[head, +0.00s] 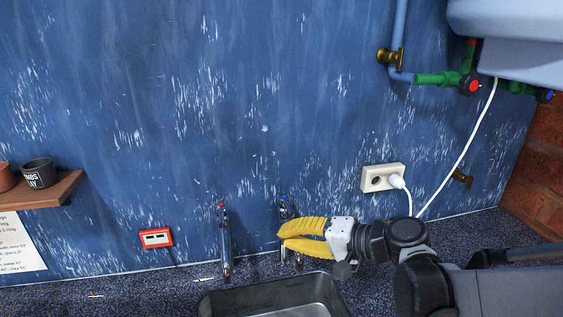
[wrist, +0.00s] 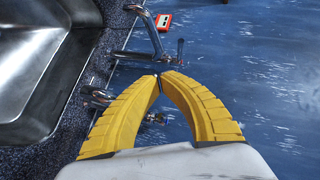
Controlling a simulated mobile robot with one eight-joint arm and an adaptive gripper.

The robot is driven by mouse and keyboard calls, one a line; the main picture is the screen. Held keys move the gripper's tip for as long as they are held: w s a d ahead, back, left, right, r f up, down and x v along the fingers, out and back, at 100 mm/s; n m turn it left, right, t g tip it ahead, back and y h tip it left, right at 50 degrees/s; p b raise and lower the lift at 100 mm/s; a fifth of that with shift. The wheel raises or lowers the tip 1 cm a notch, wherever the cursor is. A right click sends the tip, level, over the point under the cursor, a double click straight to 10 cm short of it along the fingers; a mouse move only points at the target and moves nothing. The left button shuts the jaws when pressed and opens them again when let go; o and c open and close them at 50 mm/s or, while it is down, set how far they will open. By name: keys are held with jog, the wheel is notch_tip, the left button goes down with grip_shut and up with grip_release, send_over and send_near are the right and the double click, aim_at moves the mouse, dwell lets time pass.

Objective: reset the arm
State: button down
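My gripper (head: 281,235) has two yellow ribbed fingers on a white body. In the head view it reaches left over the counter, in front of the right-hand tap (head: 284,205), and partly hides it. In the wrist view the fingertips of my gripper (wrist: 159,77) meet in an arch, with no object seen between the tips. Metal tap parts (wrist: 98,97) show beside and behind the fingers. Whether the fingers touch the tap I cannot tell.
A metal sink (head: 275,296) lies below, with another tap (head: 224,240) left of my gripper. A red-framed socket (head: 156,238), a white socket (head: 382,177) with a plugged cable (head: 462,150), and a shelf (head: 45,190) with mugs are along the blue wall. Pipes (head: 399,30) run at upper right.

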jog(key=s+d+f+n+h, duration=0.3)
jog(key=s+d+h, duration=0.9)
jog(key=s+d, duration=0.4)
jog(key=d+f, duration=0.1)
jog(key=d, duration=0.2)
jog(key=shift+s+f+t+h, duration=0.15)
jog(key=shift+t+h, duration=0.15)
dwell(0.8)
